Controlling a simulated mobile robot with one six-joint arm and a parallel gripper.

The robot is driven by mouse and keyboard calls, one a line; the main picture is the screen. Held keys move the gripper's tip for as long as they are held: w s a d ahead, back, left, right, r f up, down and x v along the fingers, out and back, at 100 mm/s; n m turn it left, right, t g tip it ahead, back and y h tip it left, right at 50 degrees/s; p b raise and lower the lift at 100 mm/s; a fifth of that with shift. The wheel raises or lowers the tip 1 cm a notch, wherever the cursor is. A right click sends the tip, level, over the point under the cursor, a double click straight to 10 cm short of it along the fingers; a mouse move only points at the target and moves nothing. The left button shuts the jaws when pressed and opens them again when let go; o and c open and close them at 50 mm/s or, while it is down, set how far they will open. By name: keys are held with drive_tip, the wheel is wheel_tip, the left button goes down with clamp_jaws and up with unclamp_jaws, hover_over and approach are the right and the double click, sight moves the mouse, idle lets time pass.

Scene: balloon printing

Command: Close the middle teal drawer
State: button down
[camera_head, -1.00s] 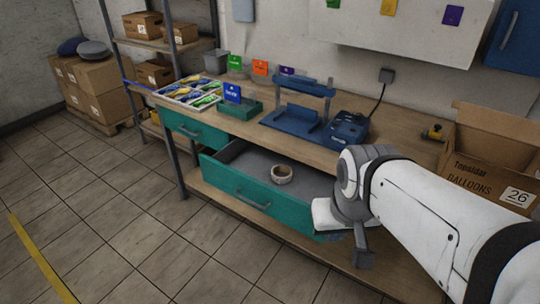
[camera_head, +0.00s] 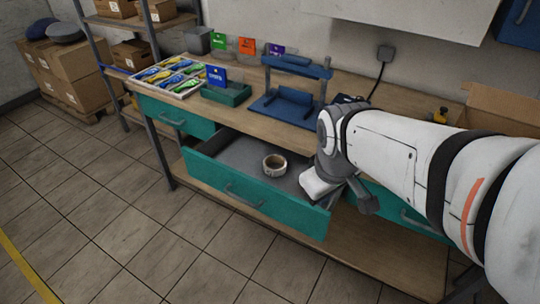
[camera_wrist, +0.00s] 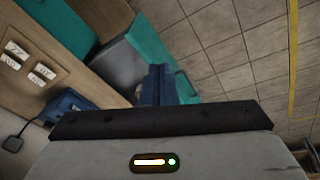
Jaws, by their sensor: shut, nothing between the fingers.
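The middle teal drawer (camera_head: 252,196) is pulled open below the bench top, with its grey inside showing. A roll of tape (camera_head: 274,164) lies in it. In the wrist view, the drawer's teal front (camera_wrist: 149,41) runs slantwise past my fingers. My gripper (camera_wrist: 158,84) is shut and empty, its blue fingers overlapping the drawer's front edge in the picture. I cannot tell whether they touch it. In the head view, my wrist is at the drawer's right end and the fingertips are hidden.
Another teal drawer (camera_head: 174,116) on the left looks shut, and one on the right (camera_head: 398,207) is partly behind my arm. The bench top (camera_head: 240,118) carries a balloon tray (camera_head: 172,77) and a blue press (camera_head: 290,106). The tiled floor (camera_head: 120,215) in front is clear.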

drive_tip(key=w+a+f+n+b, duration=0.4)
drive_tip(key=w+f+n+b, duration=0.15)
drive_tip(key=f+n, duration=0.5)
drive_tip(key=n+h+b, duration=0.1)
drive_tip(key=n+b, duration=0.4)
drive_tip(key=n, duration=0.8)
approach(281, 211)
drive_tip(key=s+a+r, duration=0.2)
drive_tip(key=s+a, duration=0.1)
drive_tip(key=s, duration=0.2)
drive_tip(key=shift+w+d+f+b, duration=0.45)
drive_tip(key=shift+w+d+f, duration=0.3)
drive_tip(key=shift+f, duration=0.7)
drive_tip(key=shift+w+d+f+b, duration=0.5)
drive_tip(key=shift+w+f, duration=0.4)
drive_tip(key=shift+f, duration=0.55)
drive_tip(key=shift+w+d+f+b, duration=0.35)
drive_tip(key=shift+w+d+f, duration=0.4)
drive_tip(key=shift+f, duration=0.75)
drive_tip(key=shift+w+a, duration=0.1)
drive_tip(key=shift+a, duration=0.05)
